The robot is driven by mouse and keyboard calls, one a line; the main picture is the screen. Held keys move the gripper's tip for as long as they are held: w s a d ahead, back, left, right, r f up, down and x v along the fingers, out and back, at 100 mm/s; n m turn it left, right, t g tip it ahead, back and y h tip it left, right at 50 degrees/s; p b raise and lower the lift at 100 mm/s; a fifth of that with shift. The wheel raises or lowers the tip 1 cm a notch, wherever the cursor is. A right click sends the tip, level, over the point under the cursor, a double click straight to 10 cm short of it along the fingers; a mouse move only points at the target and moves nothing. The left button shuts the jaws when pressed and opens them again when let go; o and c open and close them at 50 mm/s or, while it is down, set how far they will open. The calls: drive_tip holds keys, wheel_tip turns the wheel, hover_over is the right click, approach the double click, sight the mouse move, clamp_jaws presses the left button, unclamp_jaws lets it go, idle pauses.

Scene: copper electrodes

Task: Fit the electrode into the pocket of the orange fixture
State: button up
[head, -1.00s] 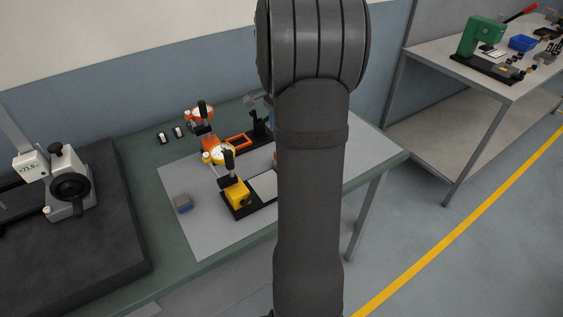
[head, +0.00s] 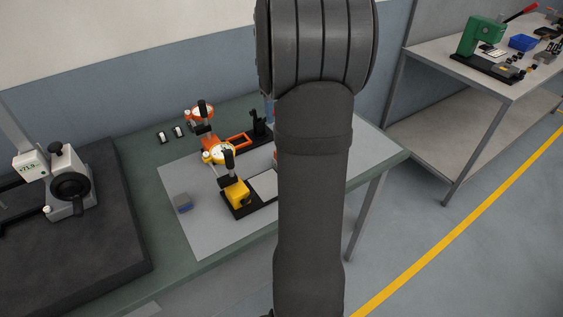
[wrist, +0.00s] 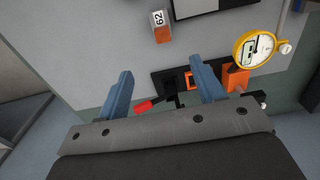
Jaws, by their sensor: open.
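The electrode (wrist: 162,34) is a copper-orange block with a white label reading "62". It lies on the grey mat at the top of the wrist view, beyond and apart from my fingertips. The orange fixture (head: 238,141) stands at the back of the mat in the head view; its orange frame (wrist: 188,78) also shows in the wrist view, partly hidden by my right finger. My gripper (wrist: 161,69) is open and empty, with two blue fingers. In the head view my arm hides most of it.
A yellow-rimmed dial gauge (wrist: 254,49) stands beside the orange frame. A red-handled lever (wrist: 146,105) lies between my fingers in the wrist view. The mat's front left is clear.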

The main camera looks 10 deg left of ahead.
wheel_tip(320, 180, down, 12)
drive_tip(key=shift+r, duration=0.25)
drive_tip(key=shift+s+f, duration=0.2)
drive_tip(key=shift+f, duration=2.45)
drive_tip(key=c, duration=1.3)
drive_tip(key=shift+r, duration=0.1)
clamp_jaws()
